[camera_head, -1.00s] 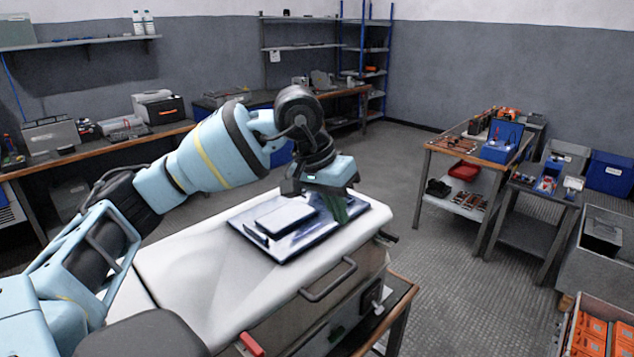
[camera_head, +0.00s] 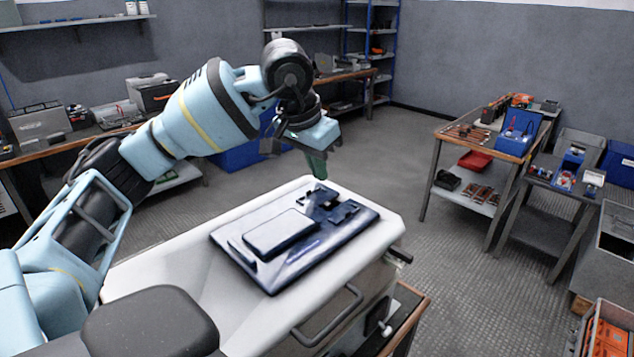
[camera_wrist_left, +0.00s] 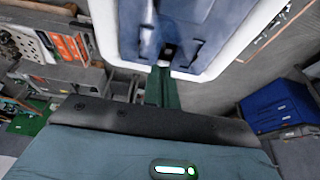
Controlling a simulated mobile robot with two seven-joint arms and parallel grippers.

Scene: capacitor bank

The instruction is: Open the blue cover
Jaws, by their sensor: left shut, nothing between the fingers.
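The blue cover (camera_head: 325,242) is a dark blue, glossy panel lying flat on the white top of a cabinet (camera_head: 160,260). It has a raised rectangular block on its near-left part and small latch-like pieces (camera_head: 340,210) at its far-right part. In the left wrist view the cover (camera_wrist_left: 205,30) fills the top middle. My left gripper (camera_head: 318,168) has green fingers, shut and empty, pointing down just above and beyond the cover's far edge; they also show in the left wrist view (camera_wrist_left: 162,85). It looks clear of the cover. My right gripper is out of view.
The cabinet has a front handle (camera_head: 328,318). Workbenches with a blue toolbox (camera_head: 520,132) and red tray (camera_head: 475,160) stand at the right. A long bench (camera_head: 60,148) and shelves line the back. Open floor lies between.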

